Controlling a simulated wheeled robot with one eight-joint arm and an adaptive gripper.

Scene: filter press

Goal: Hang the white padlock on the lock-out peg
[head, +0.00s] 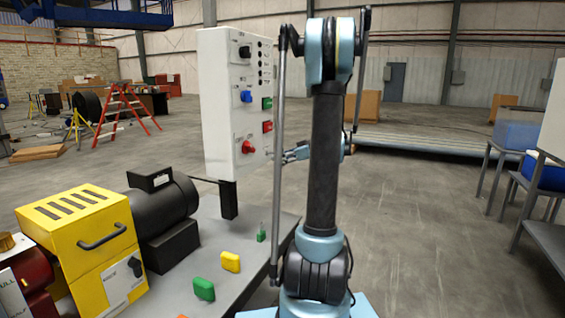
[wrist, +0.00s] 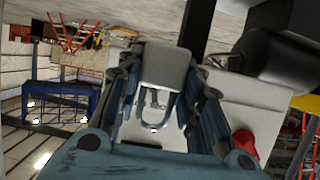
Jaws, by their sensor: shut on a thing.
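My gripper (wrist: 165,70) is shut on the white padlock (wrist: 168,63), whose pale body sits between the two fingers in the wrist view. Its metal shackle (wrist: 155,112) shows below the body, toward the palm in the picture. In the head view my gripper (head: 290,154) is beside the right edge of the white control panel (head: 222,110); the padlock cannot be made out there. The panel also shows behind the fingers in the wrist view (wrist: 240,97). I cannot pick out the lock-out peg in either view.
The panel bears a red knob (head: 248,147) and coloured buttons. Below it, the grey bench (head: 215,255) holds a yellow padlock (head: 230,262), a green padlock (head: 204,289), a smaller green item (head: 262,236), and a black motor (head: 162,210).

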